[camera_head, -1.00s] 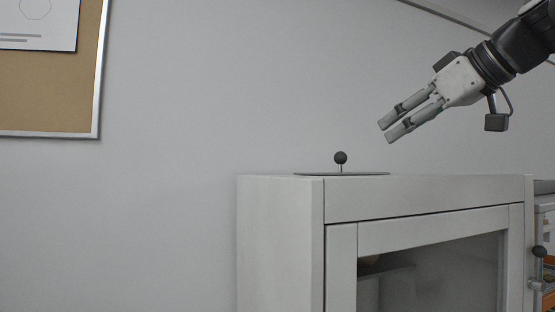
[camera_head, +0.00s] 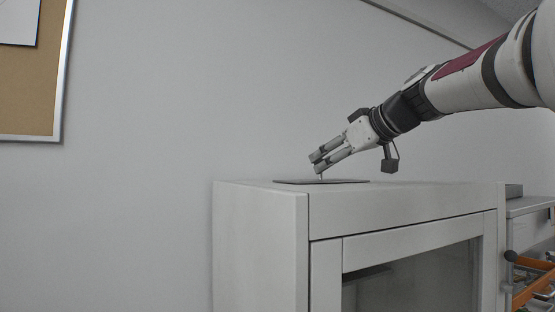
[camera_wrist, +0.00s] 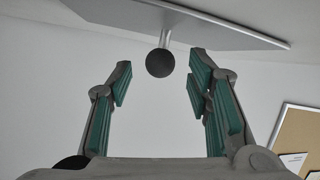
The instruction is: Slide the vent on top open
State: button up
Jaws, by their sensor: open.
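The vent (camera_head: 338,181) is a thin grey plate lying on top of the white cabinet (camera_head: 258,203). In the wrist view the plate (camera_wrist: 215,32) shows at the top, with a short stem and a round black knob (camera_wrist: 160,63). My gripper (camera_head: 315,163) is just above the plate, reaching down from the right. In the wrist view its green-padded fingers (camera_wrist: 158,88) are open, one on each side of the knob's line. The knob sits between and slightly beyond the fingertips, with gaps on both sides. In the head view the fingers hide the knob and only a bit of stem shows.
The cabinet has a glass-paned front door (camera_head: 420,285). A grey unit with orange parts (camera_head: 532,285) stands to its right. A cork board (camera_head: 30,90) hangs on the wall at the left. The cabinet top around the plate looks clear.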

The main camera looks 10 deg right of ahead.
jog(key=shift+x, duration=1.2)
grip_shut()
